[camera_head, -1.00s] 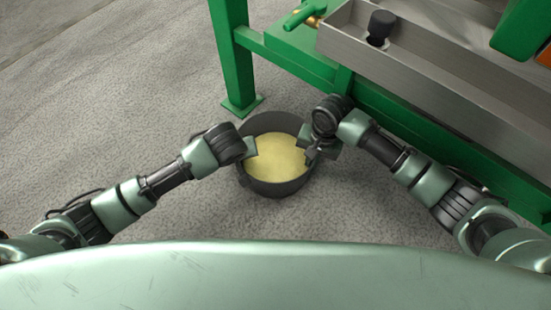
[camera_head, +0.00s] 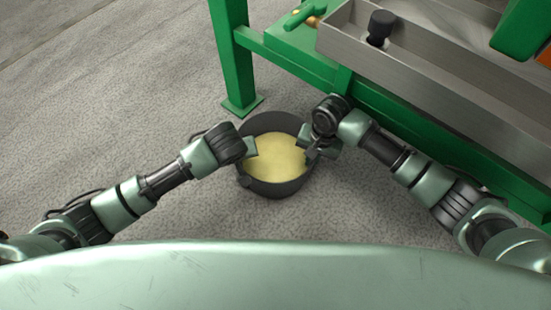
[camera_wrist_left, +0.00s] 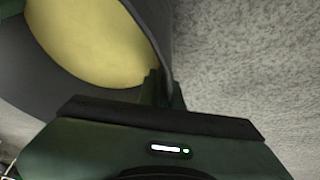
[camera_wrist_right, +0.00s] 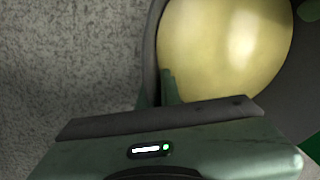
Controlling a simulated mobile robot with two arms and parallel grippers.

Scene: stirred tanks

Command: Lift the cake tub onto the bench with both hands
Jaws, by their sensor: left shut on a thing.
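The cake tub (camera_head: 272,187) is a dark grey round tub holding pale yellow cake (camera_head: 276,158), standing low by the bench's green leg. Its wall also shows in the left wrist view (camera_wrist_left: 150,25). My left gripper (camera_head: 250,147) is at the tub's left rim, shut on its wall. My right gripper (camera_head: 308,145) is at the opposite rim, with one finger inside the tub and the wall between its fingers; it looks shut on it. The right wrist view shows the cake (camera_wrist_right: 220,45) beside that inner finger. The tub's underside is hidden.
The green bench frame (camera_head: 300,45) stands just behind and to the right of the tub, with its leg (camera_head: 230,55) close by. A grey metal trough (camera_head: 430,70) on it holds a dark knob (camera_head: 381,24). Grey floor is clear to the left.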

